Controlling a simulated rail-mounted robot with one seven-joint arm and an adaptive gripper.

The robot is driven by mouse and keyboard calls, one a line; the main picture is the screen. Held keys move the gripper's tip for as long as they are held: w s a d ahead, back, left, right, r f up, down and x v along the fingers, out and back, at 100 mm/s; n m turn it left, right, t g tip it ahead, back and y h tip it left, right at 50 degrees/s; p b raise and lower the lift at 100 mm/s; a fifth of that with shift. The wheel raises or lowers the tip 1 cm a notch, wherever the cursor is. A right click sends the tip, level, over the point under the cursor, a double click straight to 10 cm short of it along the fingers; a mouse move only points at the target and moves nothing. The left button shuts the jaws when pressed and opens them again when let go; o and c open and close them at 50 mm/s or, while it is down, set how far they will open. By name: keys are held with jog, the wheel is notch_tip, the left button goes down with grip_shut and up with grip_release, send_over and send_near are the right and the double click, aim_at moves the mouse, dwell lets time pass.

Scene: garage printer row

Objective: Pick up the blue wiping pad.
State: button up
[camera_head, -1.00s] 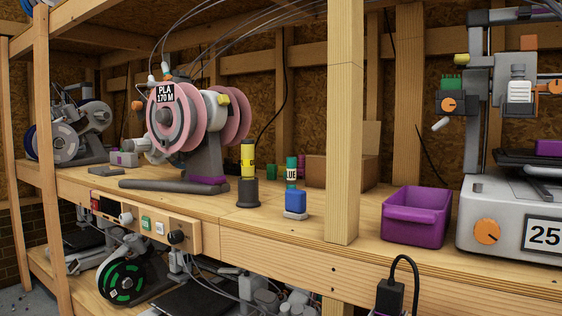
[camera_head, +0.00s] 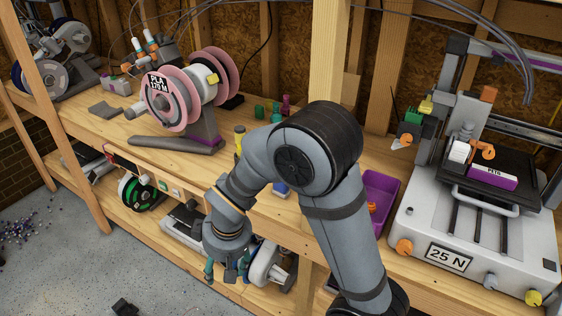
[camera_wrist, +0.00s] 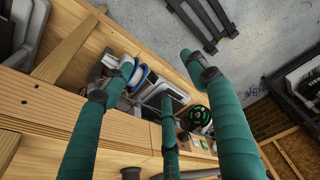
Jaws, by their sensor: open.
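The blue wiping pad (camera_head: 281,188) stands on the wooden bench top, mostly hidden behind my arm in the head view; only a small blue part with a pale base shows. My gripper (camera_head: 225,274) hangs in front of the bench, lower and to the left of the pad, with its fingers pointing down. In the wrist view my gripper (camera_wrist: 158,76) shows its green fingers spread apart with nothing between them. I cannot make out the pad in the wrist view.
A wooden post (camera_head: 329,60) rises behind my arm. A purple bin (camera_head: 381,187) and a printer (camera_head: 470,232) stand to the right. The lower shelf (camera_head: 125,208) holds more machines.

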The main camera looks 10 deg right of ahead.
jog(key=w+d+r+n+h+p, duration=0.1)
jog(key=w+d+r+p, duration=0.2)
jog(key=w+r+p, duration=0.25)
jog(key=w+d+r+n+h+p, duration=0.1)
jog(key=w+d+r+p, duration=0.25)
jog(key=w+r, duration=0.35)
jog(key=w+d+r+n+h+p, duration=0.1)
jog(key=w+d+n+h, duration=0.15)
jog(key=d+n, duration=0.4)
jog(key=w+d+r+n+h, duration=0.1)
jog(key=w+d+r+n, duration=0.2)
jog(key=n, duration=0.6)
jog(key=shift+n+t+y, duration=0.25)
jog(key=shift+t, duration=0.05)
jog(key=x, duration=0.7)
jog(key=p+x, duration=0.1)
jog(key=x, duration=0.3)
jog(key=shift+w+a+f, duration=0.1)
jog(key=shift+a+f, duration=0.1)
jog(key=shift+f, duration=0.1)
jog(key=c, duration=0.4)
